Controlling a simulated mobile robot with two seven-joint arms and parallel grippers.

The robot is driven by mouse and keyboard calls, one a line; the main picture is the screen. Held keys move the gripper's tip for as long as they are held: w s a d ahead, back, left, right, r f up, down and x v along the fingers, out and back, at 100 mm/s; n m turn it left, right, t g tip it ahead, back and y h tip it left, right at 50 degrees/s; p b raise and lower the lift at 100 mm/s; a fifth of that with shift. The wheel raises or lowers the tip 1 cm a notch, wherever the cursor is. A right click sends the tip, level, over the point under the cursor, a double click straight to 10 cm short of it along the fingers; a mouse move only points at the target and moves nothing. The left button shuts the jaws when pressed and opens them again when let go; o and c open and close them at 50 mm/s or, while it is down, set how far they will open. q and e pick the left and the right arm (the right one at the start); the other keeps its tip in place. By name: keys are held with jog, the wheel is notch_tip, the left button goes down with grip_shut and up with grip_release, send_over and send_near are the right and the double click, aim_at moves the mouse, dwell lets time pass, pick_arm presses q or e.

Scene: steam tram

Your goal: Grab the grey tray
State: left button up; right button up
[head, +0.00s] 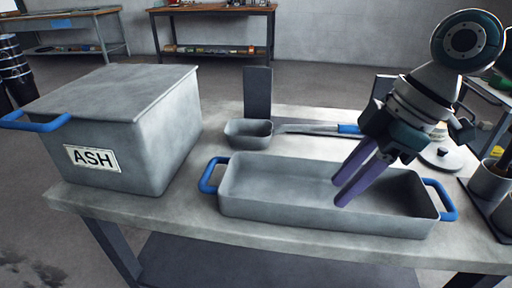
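The grey tray (280,205) is a long, shallow, empty metal trough near the front edge of the table. It has a blue handle at each end, the left handle (210,175) and the right handle (441,199). My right gripper (339,194) hangs over the right half of the tray, its two purple fingers slanting down and left. A narrow gap shows between the fingers and nothing is held. I cannot tell how far the tips are above the tray floor. My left gripper is out of view.
A grey lidded box marked ASH (150,140) stands on the table (160,205) to the left. A small grey dish (248,136) and a blue-banded metal tool (305,129) lie behind the tray. Grey cups (488,182) stand at the right. Workbenches line the back wall.

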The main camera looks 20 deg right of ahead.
aim_at(327, 209)
jog(key=x, duration=0.6)
jog(key=shift+s+f+b, duration=0.15)
jog(key=shift+s+b, duration=0.25)
jog(key=shift+c, duration=0.3)
grip_shut()
dwell(0.6)
